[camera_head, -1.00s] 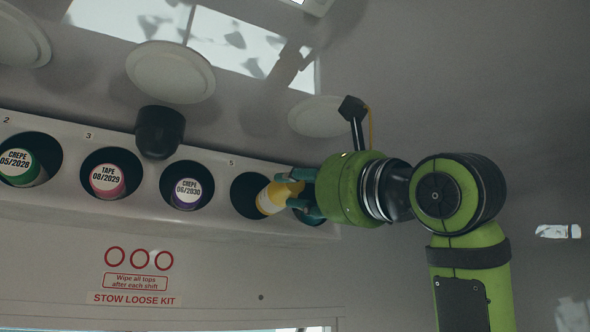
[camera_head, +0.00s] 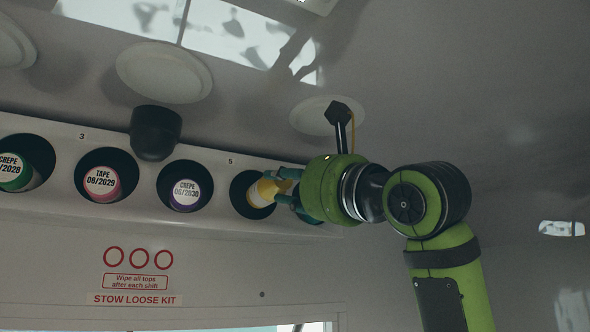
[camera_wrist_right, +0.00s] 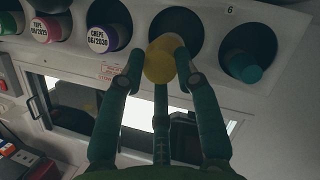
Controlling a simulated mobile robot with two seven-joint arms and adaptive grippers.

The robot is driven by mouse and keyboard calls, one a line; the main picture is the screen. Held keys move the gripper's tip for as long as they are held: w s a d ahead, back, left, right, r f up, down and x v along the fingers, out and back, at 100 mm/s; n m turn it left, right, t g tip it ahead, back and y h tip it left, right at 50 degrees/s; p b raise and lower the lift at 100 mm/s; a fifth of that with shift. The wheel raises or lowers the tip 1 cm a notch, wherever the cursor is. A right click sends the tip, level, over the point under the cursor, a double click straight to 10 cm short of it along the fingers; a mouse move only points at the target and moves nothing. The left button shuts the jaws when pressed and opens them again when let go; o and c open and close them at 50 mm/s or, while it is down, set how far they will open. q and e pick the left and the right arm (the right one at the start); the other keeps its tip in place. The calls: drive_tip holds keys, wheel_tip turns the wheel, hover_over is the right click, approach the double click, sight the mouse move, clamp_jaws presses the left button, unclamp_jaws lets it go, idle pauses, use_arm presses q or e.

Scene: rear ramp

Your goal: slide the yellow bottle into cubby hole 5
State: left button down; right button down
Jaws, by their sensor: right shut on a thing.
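The yellow bottle (camera_head: 262,193) is in my right gripper (camera_head: 275,188), whose teal fingers are shut around it. Its front end is inside the dark opening of cubby hole 5 (camera_head: 238,197), and its rear part still stands out, slightly tilted. In the right wrist view the yellow end of the bottle (camera_wrist_right: 160,62) shows between the fingers, in front of the dark hole (camera_wrist_right: 176,27). The front end of the bottle inside the hole is hidden. My left gripper is not in view.
Holes to the left hold a purple-rimmed roll (camera_head: 186,194), a pink-rimmed roll (camera_head: 102,183) and a green-rimmed roll (camera_head: 14,172). Hole 6, in the right wrist view, holds a teal item (camera_wrist_right: 243,68). A black cylinder (camera_head: 155,132) protrudes above the row.

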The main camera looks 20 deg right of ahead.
sight(281, 192)
drive_tip(key=shift+w+a+p, duration=0.3)
drive_tip(key=shift+w+p, duration=0.55)
drive_tip(key=shift+w, duration=0.7)
drive_tip(key=shift+w+a+p, duration=0.35)
drive_tip(key=shift+w+p, duration=0.45)
drive_tip(key=shift+w, duration=0.8)
drive_tip(key=shift+w+a+p, duration=0.3)
drive_tip(key=shift+w+p, duration=0.55)
drive_tip(key=shift+w, duration=0.7)
unclamp_jaws()
drive_tip(key=shift+s, duration=0.1)
drive_tip(key=shift+s+d+b, duration=0.25)
drive_tip(key=shift+s+b, duration=0.75)
drive_tip(key=shift+s, duration=0.25)
drive_tip(key=shift+s+d+b, duration=0.25)
drive_tip(key=shift+s+b, duration=0.7)
drive_tip(key=shift+s, duration=0.25)
drive_tip(key=shift+s+d+b, duration=0.25)
drive_tip(key=shift+s+b, duration=0.5)
drive_tip(key=shift+s, duration=0.45)
drive_tip(key=shift+s+d+b, duration=0.25)
drive_tip(key=shift+s+b, duration=0.45)
drive_tip(key=shift+s, duration=0.5)
